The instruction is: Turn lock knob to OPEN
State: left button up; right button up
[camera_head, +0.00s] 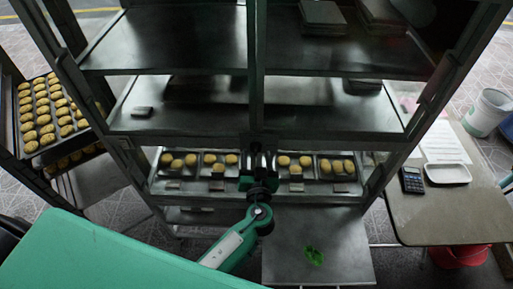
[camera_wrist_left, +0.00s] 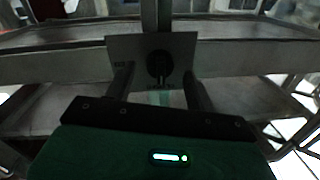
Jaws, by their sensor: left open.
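The lock knob (camera_wrist_left: 159,65) shows in the left wrist view as a dark round knob on a grey square plate (camera_wrist_left: 180,46) fixed to the rack's post. Small marks on the plate beside it are too dim to read. My left gripper (camera_wrist_left: 157,74) is open, with one dark finger on each side of the knob. I cannot tell whether the fingers touch it. In the head view, my left gripper (camera_head: 261,155) reaches the rack's middle post, and the knob cannot be made out there. My right gripper is not in view.
The metal rack (camera_head: 190,122) has several shelves, with trays of buns (camera_head: 335,168) on a lower one. A baking tray of buns (camera_head: 45,115) stands at left. A side table (camera_head: 430,210) at right holds a calculator (camera_head: 412,180) and white dish (camera_head: 447,173).

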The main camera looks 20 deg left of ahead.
pick_arm(q)
jog(key=shift+x, duration=0.9)
jog(key=shift+c, duration=0.2)
